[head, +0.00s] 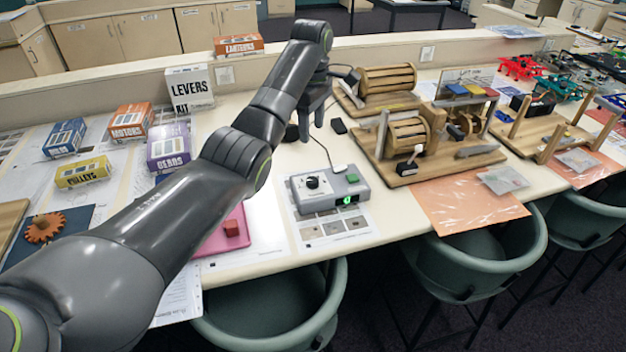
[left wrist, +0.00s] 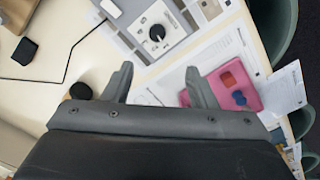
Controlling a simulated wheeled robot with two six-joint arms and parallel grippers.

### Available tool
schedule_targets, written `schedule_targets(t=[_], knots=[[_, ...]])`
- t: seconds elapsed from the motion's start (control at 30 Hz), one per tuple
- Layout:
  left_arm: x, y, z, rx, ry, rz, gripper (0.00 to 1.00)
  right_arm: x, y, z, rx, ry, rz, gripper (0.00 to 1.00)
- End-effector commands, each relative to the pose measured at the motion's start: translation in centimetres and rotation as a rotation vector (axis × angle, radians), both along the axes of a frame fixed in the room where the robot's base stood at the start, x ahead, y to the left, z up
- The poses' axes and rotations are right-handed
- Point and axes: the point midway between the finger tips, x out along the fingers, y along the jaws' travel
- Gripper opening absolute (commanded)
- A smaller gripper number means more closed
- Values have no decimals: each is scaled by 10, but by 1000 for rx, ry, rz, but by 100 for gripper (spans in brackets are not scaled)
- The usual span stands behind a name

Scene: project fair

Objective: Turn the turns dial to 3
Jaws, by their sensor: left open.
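A grey control box (head: 330,202) lies on a printed sheet near the table's front edge. It carries a black turns dial (head: 313,182), a green button (head: 352,177) and a small display (head: 347,199) with a green digit too small to read surely. My left gripper (head: 311,128) hangs open and empty above the table, behind and above the box in the head view. In the left wrist view the dial (left wrist: 157,32) is a black knob with a white mark, ahead of the open fingers (left wrist: 160,74) and apart from them. My right gripper is not in view.
Wooden machine models (head: 405,135) stand to the right. Kit boxes, including Levers (head: 190,88), stand at left. A black cable (head: 320,150) runs behind the box.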

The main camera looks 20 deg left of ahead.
Motion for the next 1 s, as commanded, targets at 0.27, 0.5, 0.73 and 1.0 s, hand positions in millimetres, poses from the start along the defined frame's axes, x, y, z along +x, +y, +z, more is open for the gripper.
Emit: schedule_targets(t=[0.27,0.5,0.73,1.0], knots=[[0,0,-52,1,3,0,52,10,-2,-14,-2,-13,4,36],[-1,0,-105,1,4,-1,52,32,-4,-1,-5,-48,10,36],[0,0,-143,0,3,-1,52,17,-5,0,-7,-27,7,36],[1,0,-157,0,-1,-2,52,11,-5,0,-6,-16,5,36]])
